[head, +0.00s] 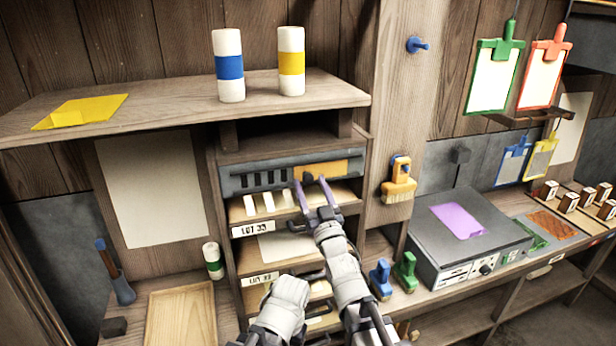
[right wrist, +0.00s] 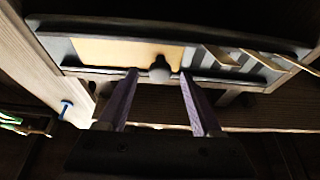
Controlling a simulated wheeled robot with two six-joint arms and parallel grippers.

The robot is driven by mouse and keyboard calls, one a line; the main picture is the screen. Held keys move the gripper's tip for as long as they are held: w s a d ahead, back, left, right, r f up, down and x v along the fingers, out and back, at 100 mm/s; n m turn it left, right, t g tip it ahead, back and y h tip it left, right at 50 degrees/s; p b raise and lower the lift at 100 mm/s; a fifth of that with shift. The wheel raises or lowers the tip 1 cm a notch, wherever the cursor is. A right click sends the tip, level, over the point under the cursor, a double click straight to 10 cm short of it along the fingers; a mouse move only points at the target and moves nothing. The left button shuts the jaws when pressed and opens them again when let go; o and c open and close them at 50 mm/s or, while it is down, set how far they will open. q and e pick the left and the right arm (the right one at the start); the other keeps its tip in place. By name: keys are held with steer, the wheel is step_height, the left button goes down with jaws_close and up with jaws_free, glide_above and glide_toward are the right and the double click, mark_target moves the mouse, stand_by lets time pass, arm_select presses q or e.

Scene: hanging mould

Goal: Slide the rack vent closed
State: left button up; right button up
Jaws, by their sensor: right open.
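The rack vent is a grey strip (head: 235,182) across the top of the wooden rack, with dark open slots (head: 265,179) on its left and a yellow-orange panel (head: 333,168) on its right. In the right wrist view, turned over, the yellow panel (right wrist: 120,52) is left and the slots (right wrist: 228,58) are right. My right gripper (head: 311,182) is open in front of the vent. Its purple fingers (right wrist: 158,100) stand either side of the knob, with gaps.
Below the vent are shelves with a LOT label (head: 254,230). Two banded cylinders (head: 229,66) stand on the shelf above. A yellow brush (head: 398,183) hangs on the right post. A grey box (head: 468,240) stands on the bench further right.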

steer(key=shift+x, duration=0.75)
steer(key=shift+s, duration=0.1)
steer(key=shift+c, duration=0.4)
jaws_close()
stand_by(0.4)
